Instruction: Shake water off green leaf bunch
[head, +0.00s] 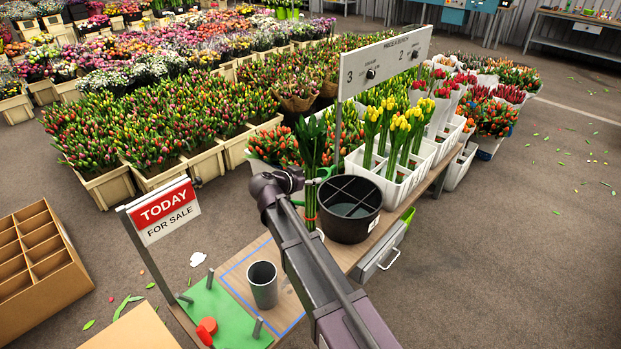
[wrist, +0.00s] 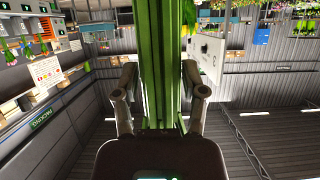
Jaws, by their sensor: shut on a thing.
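The green leaf bunch (head: 311,150) stands upright in the head view, its long leaves pointing up and a red band low on its stems. My gripper (head: 306,182) is shut around its stems, just left of the black divided bucket (head: 350,226). In the wrist view the green stems (wrist: 158,50) run between the two fingers of my gripper (wrist: 160,88). Water shows in the bucket. The bunch's lower end is partly hidden by my arm, so I cannot tell whether it touches the table.
The wooden table (head: 232,262) bears a grey cup (head: 263,284) and a green mat (head: 215,312) with short posts. White crates with yellow tulips (head: 402,135) stand right of the bucket. A numbered sign board (head: 385,62) rises behind. A "TODAY FOR SALE" sign (head: 164,210) stands at left.

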